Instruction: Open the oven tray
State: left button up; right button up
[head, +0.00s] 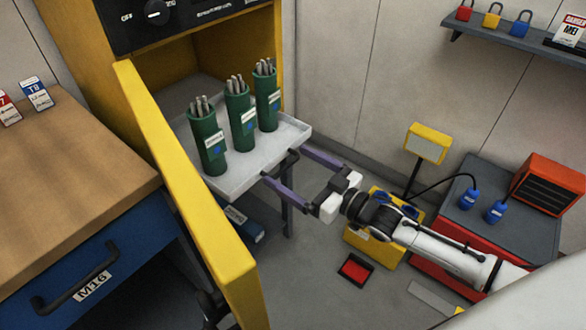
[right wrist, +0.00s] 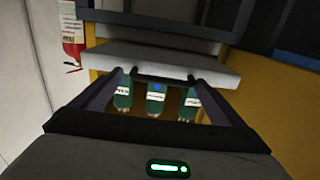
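The white oven tray (head: 235,180) stands out of the open yellow oven (head: 205,50) and carries three green canisters of rods, the middle one (head: 241,118) among them. The tray's front edge also shows in the right wrist view (right wrist: 160,60). A dark bar handle (head: 290,161) is on its front edge. My right gripper (head: 284,164) is open, with its two purple fingers spread on either side of the handle. In the right wrist view the handle (right wrist: 160,80) lies between the fingers; contact cannot be told. My left gripper is not in view.
The yellow oven door (head: 190,190) stands open left of the tray. A wooden-topped blue bench (head: 70,150) is at the left. A yellow box (head: 372,245) and a red cabinet with a grey top (head: 470,225) stand on the right. Floor in front is partly clear.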

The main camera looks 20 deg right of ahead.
jog(key=shift+s, duration=0.1)
dwell(0.3)
jog(key=v, duration=1)
jog(key=shift+p, duration=0.35)
jog(key=s+a+f+m+g+h, duration=0.1)
jog(key=s+a+f+g+h, duration=0.1)
jog(key=s+a+f, duration=0.3)
jog(key=s+a+f+m+g+h, duration=0.2)
jog(key=s+a+f+g, duration=0.3)
jog(key=s+f, duration=0.7)
jog(key=shift+s+a+f+h, duration=0.3)
jog(key=shift+a+f+h, duration=0.2)
jog(key=shift+h, duration=0.3)
